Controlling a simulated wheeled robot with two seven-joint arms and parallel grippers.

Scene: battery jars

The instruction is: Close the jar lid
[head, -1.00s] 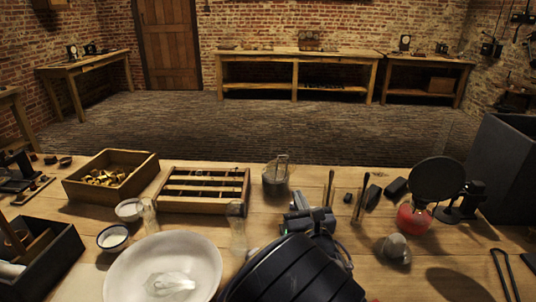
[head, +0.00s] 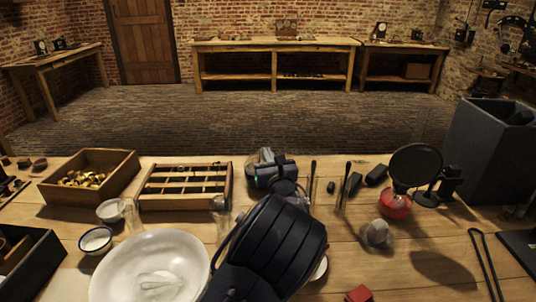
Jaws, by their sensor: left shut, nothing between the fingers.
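A glass jar (head: 263,157) stands at the back middle of the bench in the head view. My left gripper (head: 272,172) is shut and empty, right in front of the jar, and hides most of it. I cannot tell whether they touch. The state of the jar's lid cannot be made out. My black ribbed left arm reaches up from the bottom middle. My right gripper is not in view.
A slatted wooden rack (head: 186,202) and a box of brass pieces (head: 90,195) lie left. A white bowl (head: 125,262) is in front. Two upright rods, a grey cup (head: 376,233), a red-based vessel (head: 395,206) and a black disc (head: 415,165) stand right.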

